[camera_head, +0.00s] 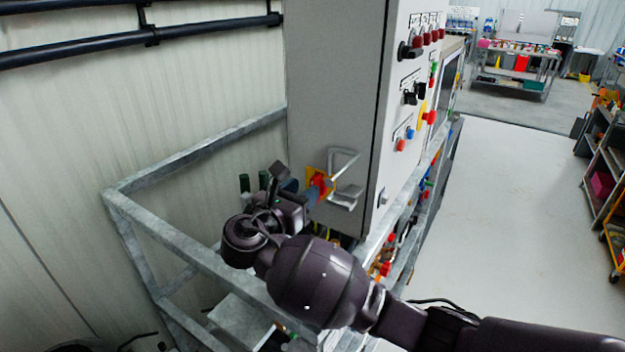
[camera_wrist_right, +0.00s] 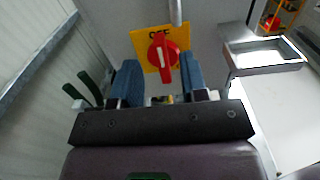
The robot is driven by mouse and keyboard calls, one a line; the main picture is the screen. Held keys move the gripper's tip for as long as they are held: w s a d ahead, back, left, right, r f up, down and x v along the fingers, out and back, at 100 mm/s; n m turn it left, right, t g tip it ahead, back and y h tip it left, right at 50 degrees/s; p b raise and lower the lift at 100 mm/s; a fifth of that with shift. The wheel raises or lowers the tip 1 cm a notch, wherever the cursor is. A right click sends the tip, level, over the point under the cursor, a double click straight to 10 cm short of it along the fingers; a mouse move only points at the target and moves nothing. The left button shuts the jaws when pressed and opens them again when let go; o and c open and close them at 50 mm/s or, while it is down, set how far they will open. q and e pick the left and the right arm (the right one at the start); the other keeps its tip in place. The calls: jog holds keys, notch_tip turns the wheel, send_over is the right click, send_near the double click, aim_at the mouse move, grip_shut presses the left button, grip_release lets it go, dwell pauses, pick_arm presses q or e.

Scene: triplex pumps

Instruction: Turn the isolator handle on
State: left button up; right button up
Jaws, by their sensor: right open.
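The isolator handle (camera_wrist_right: 163,56) is a red rotary knob on a yellow plate (camera_wrist_right: 143,43). In the right wrist view its grip bar points nearly straight down. In the head view the red handle (camera_head: 320,183) sits on the side of the grey cabinet, partly hidden by my gripper. My right gripper (camera_wrist_right: 159,80) is open, with one blue finger on each side of the handle's lower end. I cannot tell whether the fingers touch it. The right gripper also shows in the head view (camera_head: 303,194). My left gripper is not in view.
A metal bracket (camera_head: 344,180) juts from the grey cabinet (camera_head: 333,80) right beside the handle. A galvanized rail frame (camera_head: 180,240) surrounds the space below my right arm. Dark green levers (camera_wrist_right: 84,90) stand left of the gripper.

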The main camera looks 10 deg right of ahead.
aim_at(312, 182)
jog(key=shift+x, duration=2.1)
